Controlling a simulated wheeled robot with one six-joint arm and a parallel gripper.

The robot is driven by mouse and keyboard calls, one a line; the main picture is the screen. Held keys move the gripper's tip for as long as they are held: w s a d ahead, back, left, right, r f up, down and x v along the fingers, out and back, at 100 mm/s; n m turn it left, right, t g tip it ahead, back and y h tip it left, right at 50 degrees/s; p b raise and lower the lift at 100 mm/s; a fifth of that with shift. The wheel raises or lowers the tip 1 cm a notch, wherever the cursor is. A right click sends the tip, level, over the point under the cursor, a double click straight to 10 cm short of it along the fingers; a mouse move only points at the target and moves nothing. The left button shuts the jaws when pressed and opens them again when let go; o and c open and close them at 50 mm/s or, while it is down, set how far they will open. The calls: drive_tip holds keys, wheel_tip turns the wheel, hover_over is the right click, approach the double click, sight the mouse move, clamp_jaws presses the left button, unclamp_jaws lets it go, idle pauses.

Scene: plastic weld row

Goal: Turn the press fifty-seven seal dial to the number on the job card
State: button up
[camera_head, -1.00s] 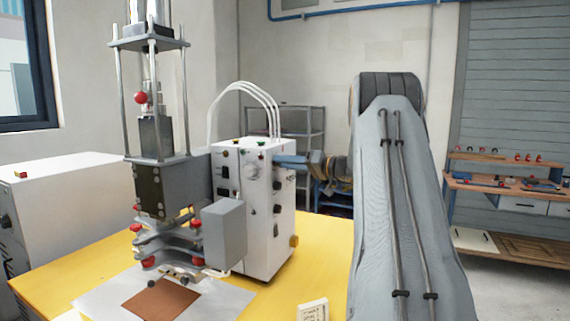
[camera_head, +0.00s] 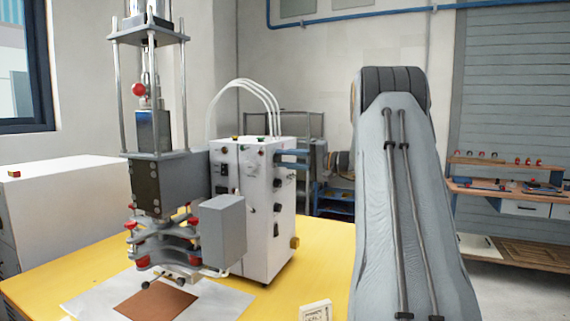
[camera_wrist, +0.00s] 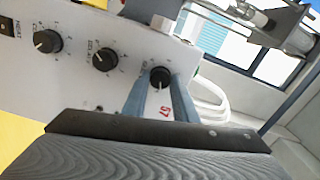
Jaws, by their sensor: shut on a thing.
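The press control box (camera_head: 268,215) is white and stands on the yellow table; its face fills much of the wrist view. My gripper (camera_wrist: 162,82) has its two blue-grey fingers on either side of a black dial (camera_wrist: 160,76), shut on it. Red "57" lettering is on the panel beside this dial. The white pointer line on its face shows, but the scale numbers around it are too small or covered to read. In the head view my gripper (camera_head: 290,159) reaches the box's right side. The job card (camera_head: 315,311) stands at the table's front edge; its writing is too small to read.
Two more black dials, a middle one (camera_wrist: 105,59) and a left one (camera_wrist: 47,41), sit on the same panel. The press (camera_head: 165,180) with red knobs stands left of the box. White hoses (camera_wrist: 207,110) run close beside the held dial.

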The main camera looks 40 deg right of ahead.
drive_tip(key=shift+m, duration=1.2)
drive_tip(key=o, duration=1)
drive_tip(key=shift+o, duration=0.2)
drive_tip(key=b+v, duration=0.2)
drive_tip(key=v, duration=0.5)
drive_tip(key=shift+s+d, duration=0.25)
drive_tip(key=shift+s, duration=0.05)
